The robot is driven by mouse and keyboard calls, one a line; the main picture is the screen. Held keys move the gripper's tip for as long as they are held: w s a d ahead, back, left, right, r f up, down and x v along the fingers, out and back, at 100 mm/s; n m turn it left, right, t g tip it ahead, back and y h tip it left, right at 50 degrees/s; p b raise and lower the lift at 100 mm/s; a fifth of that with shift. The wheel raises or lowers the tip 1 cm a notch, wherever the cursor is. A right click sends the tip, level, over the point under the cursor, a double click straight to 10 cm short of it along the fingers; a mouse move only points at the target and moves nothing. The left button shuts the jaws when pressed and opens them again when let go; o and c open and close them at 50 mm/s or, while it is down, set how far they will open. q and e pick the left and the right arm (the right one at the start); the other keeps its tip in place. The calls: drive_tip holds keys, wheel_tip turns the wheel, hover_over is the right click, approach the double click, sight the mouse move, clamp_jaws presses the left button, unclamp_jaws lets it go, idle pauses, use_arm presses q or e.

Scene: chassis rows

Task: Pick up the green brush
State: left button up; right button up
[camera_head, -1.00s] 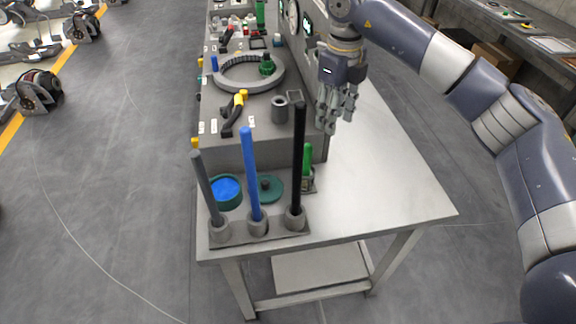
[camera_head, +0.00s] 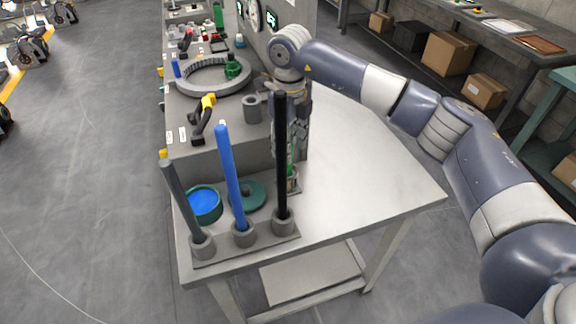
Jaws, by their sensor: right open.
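The green brush (camera_head: 291,173) stands upright in a small holder (camera_head: 294,187) on the table, just behind the black rod (camera_head: 281,160). Only a thin strip of its green handle shows; the rod and my gripper hide the rest. My right gripper (camera_head: 292,155) points down at the brush, its fingers open around or beside the upper handle. I cannot tell which, because the black rod crosses in front. My left gripper is out of view.
A rack (camera_head: 248,249) holds the grey rod (camera_head: 180,205), blue rod (camera_head: 231,180) and black rod upright. A blue-filled dish (camera_head: 204,203) and a teal disc (camera_head: 246,195) lie behind it. The right side of the table (camera_head: 365,175) is clear.

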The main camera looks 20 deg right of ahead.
wheel_tip(320, 180, down, 4)
drive_tip(key=shift+a+r+p, duration=0.1)
drive_tip(key=shift+p, duration=0.55)
drive_tip(key=shift+f, duration=0.5)
clamp_jaws()
drive_tip(key=shift+r, duration=0.15)
wheel_tip(320, 180, up, 10)
drive_tip(key=shift+f+b, duration=0.1)
drive_tip(key=shift+b, duration=0.9)
